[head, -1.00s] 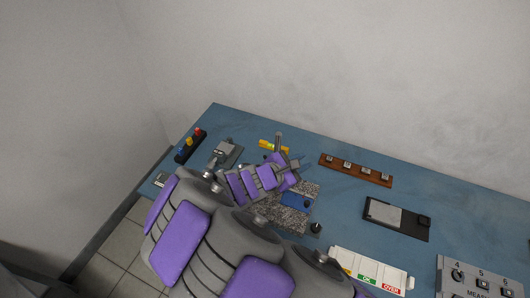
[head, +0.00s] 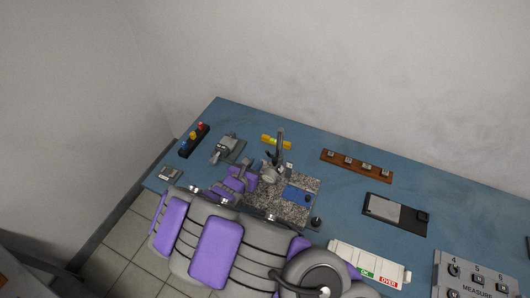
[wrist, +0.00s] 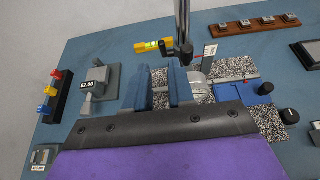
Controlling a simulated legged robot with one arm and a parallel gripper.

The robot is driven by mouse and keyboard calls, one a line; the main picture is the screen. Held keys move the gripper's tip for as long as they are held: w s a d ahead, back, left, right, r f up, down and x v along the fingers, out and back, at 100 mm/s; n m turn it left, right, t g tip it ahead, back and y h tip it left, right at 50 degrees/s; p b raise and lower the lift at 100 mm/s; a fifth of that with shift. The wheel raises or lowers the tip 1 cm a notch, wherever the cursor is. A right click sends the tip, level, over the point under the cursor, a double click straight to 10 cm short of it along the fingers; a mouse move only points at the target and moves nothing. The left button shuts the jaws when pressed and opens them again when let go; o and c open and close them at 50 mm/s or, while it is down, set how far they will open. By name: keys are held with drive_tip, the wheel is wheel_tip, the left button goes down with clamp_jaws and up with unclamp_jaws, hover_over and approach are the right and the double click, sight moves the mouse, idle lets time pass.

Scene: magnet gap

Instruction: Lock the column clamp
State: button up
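The upright metal column (head: 281,143) stands on a speckled granite plate (head: 292,213); it also shows in the wrist view (wrist: 182,22). In the wrist view a dark clamp piece (wrist: 183,52) sits around the column's lower visible part, just beyond the fingertips. A silvery round part (wrist: 198,86) is below and right of it. Whether the clamp is locked cannot be told. My gripper (wrist: 159,82) has two blue fingers apart, with nothing visible between them. It is left of the column, and the right finger looks close to the clamp; contact cannot be told.
A blue block (head: 297,193) and black knob (head: 316,222) are on or beside the granite. A yellow level (head: 276,142) lies behind the column. A grey device (head: 228,148) stands left; a brown rack (head: 356,165) stands right.

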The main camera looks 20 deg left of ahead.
sight(266, 152)
drive_tip(key=x, duration=0.9)
drive_tip(key=shift+d, duration=0.1)
drive_tip(key=shift+w+f, duration=0.2)
drive_tip(key=shift+w, duration=0.35)
drive_tip(key=shift+c, duration=0.2)
clamp_jaws()
